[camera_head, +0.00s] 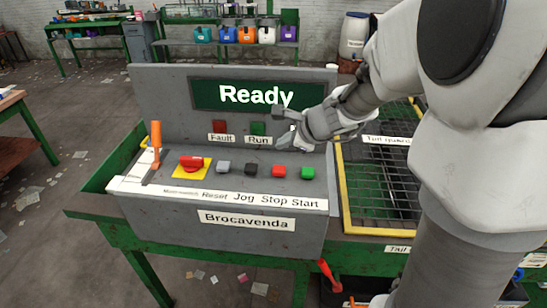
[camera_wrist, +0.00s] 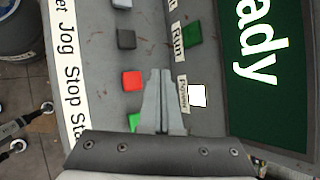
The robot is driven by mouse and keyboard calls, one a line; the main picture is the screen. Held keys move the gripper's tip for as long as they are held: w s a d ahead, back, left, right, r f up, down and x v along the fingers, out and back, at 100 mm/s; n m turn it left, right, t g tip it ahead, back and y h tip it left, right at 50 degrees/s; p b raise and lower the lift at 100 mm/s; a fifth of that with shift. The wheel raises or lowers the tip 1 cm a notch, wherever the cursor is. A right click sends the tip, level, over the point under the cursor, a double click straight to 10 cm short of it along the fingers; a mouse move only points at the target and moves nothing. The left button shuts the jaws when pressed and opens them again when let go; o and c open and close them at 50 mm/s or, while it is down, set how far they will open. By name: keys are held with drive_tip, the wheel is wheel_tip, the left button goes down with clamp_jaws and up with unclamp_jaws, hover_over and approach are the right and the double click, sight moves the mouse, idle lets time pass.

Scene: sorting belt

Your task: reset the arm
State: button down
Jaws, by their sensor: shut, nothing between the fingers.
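My gripper (camera_head: 284,142) is shut and empty, in front of the upright back panel of the grey console (camera_head: 150,90) and above its button row. In the wrist view its closed fingers (camera_wrist: 163,76) point up the picture, between the red Stop button (camera_wrist: 133,80) and a lit white lamp (camera_wrist: 198,96). The green Start button (camera_wrist: 134,121) is partly hidden by the gripper there. My arm comes in from the right in the head view. The screen (camera_head: 232,95) reads "Ready".
The console also bears an orange lever (camera_head: 155,140), a red knob on a yellow plate (camera_head: 191,162), and grey (camera_head: 223,167) and black (camera_head: 251,169) buttons. Fault (camera_head: 219,126) and Run (camera_head: 258,128) lamps look dark. A yellow-edged mesh guard (camera_head: 345,205) stands at right.

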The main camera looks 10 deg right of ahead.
drive_tip(key=shift+a, duration=0.1)
idle(0.3)
drive_tip(key=s+a+r+n+g, duration=0.1)
drive_tip(key=s+a+r+n, duration=0.2)
drive_tip(key=s+n, duration=0.35)
drive_tip(key=s+a+r+n+g, duration=0.1)
drive_tip(key=s+a+r+n, duration=0.2)
drive_tip(key=s+n, duration=0.35)
drive_tip(key=s+d+n+h, duration=0.3)
drive_tip(key=s+d+n, duration=0.2)
drive_tip(key=s+n, duration=0.4)
drive_tip(key=s, duration=0.4)
drive_tip(key=shift+d+r+g+h, duration=0.2)
drive_tip(key=shift+r+g+h, duration=0.15)
drive_tip(key=shift+g+h, duration=0.05)
drive_tip(key=shift+d, duration=0.1)
